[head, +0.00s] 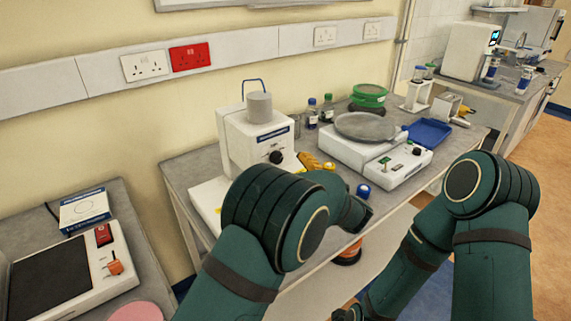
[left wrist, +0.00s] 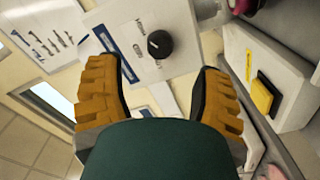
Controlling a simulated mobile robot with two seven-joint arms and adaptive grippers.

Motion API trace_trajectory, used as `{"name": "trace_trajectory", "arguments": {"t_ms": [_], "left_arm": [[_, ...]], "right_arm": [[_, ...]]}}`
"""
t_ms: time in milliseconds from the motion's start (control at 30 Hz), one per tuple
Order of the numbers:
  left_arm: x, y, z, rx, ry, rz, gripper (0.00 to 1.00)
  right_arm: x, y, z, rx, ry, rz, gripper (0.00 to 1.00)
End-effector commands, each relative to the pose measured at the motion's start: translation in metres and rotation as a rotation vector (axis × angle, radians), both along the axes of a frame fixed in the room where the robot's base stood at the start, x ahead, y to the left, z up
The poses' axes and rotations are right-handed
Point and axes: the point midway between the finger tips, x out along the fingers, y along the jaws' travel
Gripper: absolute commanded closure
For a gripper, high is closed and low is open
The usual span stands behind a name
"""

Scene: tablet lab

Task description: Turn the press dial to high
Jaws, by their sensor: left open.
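The tablet press (head: 240,140) is a white machine with a grey cylinder on top, standing on the left part of the middle bench. Its black round dial (head: 276,157) is on the front face, below a blue label. My left gripper (head: 312,163) is just right of the dial in the head view, partly hidden behind my own arm. In the left wrist view, the dial (left wrist: 160,44) shows a small white mark and lies ahead, between the lines of the two orange fingers (left wrist: 158,70). The fingers are open, empty and apart from the dial. My right gripper is out of sight.
A white hotplate-like device (head: 375,150) with a round grey plate stands right of the press. Small bottles (head: 320,110), a green-topped item (head: 369,95) and a blue tray (head: 428,132) are also on the bench. Another device (head: 70,265) sits on the left bench.

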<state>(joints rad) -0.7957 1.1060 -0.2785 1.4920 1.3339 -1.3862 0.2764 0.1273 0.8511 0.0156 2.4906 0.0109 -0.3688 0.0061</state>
Motion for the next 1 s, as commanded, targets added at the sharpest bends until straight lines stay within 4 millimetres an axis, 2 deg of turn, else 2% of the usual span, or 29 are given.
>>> {"name": "trace_trajectory", "arguments": {"t_ms": [100, 300, 1000], "left_arm": [[-0.018, -0.013, 0.000, 0.001, -0.001, -0.002, 0.33], [-0.034, -0.024, 0.000, -0.001, -0.001, 0.001, 0.33], [-0.038, -0.027, 0.000, 0.000, -0.002, 0.000, 0.33]], "right_arm": [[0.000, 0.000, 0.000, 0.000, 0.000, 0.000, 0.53], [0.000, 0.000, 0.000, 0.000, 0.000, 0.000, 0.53], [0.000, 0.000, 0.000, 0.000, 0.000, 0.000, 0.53]]}}
